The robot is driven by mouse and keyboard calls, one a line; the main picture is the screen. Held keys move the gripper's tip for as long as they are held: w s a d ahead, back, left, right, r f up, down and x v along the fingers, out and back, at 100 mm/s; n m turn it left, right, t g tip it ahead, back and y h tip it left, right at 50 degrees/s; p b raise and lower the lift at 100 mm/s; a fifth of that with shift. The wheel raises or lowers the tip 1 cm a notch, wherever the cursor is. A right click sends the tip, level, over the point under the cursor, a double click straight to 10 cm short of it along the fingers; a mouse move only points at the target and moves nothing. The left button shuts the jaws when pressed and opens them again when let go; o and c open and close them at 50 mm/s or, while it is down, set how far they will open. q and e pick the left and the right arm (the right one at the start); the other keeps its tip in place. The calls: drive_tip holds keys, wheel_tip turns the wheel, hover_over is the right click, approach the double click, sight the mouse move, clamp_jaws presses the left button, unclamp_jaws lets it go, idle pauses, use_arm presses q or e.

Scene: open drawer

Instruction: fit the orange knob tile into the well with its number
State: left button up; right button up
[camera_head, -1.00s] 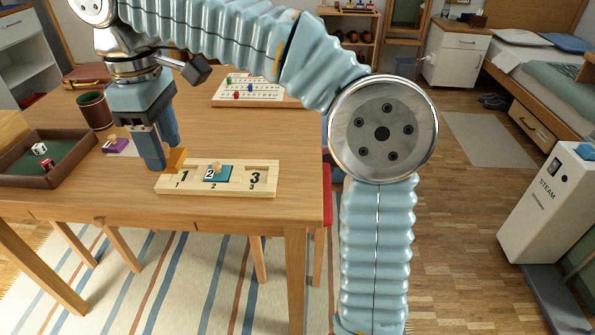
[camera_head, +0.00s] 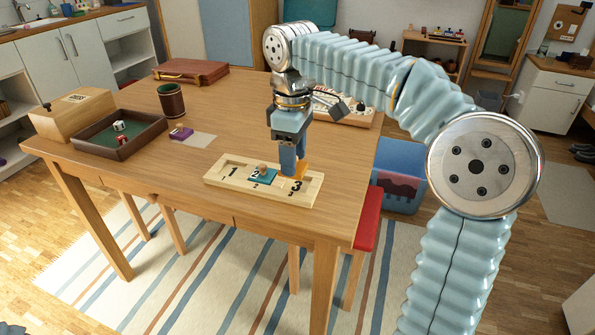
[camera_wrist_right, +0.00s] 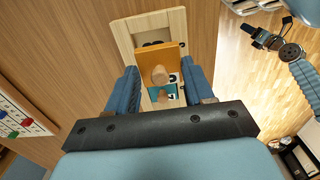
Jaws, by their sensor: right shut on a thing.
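The pale wooden board (camera_head: 222,178) lies near the table's front edge, with wells marked 1, 2 and 3. A teal tile (camera_head: 264,179) with a wooden knob and a 2 sits in the middle well; it also shows in the right wrist view (camera_wrist_right: 155,97). My right gripper (camera_head: 292,172) is shut on the orange knob tile (camera_head: 301,170) near the 3 well at the board's right end. In the right wrist view the orange tile (camera_wrist_right: 146,62) appears above the board, its knob between the fingers. Any number on it is unreadable.
A peg board (camera_head: 352,117) stands behind my right gripper. A red stool (camera_head: 369,222) is at the table's right.

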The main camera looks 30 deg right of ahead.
sight(298, 164)
drive_tip(key=shift+d+f, duration=0.25)
drive_tip(key=shift+f, duration=0.1)
drive_tip(key=f, duration=0.2)
drive_tip(key=shift+d+f, duration=0.3)
drive_tip(key=shift+f, duration=0.05)
drive_tip(key=shift+w+f, duration=0.1)
drive_tip(key=shift+f, duration=0.35)
drive_tip(key=shift+f, duration=0.1)
drive_tip(key=o, duration=1)
wheel_tip(298, 164, up, 11)
drive_tip(key=shift+a+r+p, duration=0.1)
drive_tip(key=shift+r+p, duration=0.1)
drive_tip(key=shift+p, duration=0.45)
drive_tip(key=shift+r, duration=0.45)
